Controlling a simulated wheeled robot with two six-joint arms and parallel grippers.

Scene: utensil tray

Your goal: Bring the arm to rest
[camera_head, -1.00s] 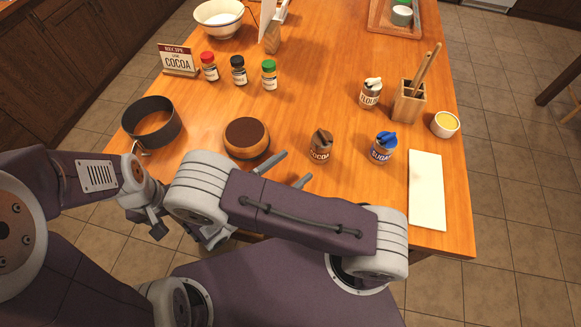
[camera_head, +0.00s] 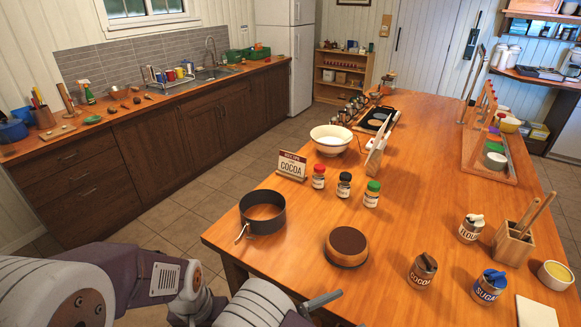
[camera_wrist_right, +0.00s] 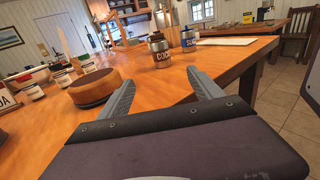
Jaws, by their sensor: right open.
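My right gripper (camera_wrist_right: 161,80) is open and empty in the right wrist view, its two grey fingers apart and pointing toward the table. In the head view one finger of the right gripper (camera_head: 321,300) shows at the bottom edge, in front of the table's near edge. The rest of that gripper is cut off by the frame. My left arm (camera_head: 160,278) lies folded at the lower left, and its fingers do not show.
The wooden table (camera_head: 300,225) holds a round brown-topped cake (camera_head: 347,246), a black ring tin (camera_head: 263,213), a cocoa jar (camera_head: 422,271) and a sugar jar (camera_head: 489,288) near its front. Tiled floor (camera_head: 150,225) lies open to the left.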

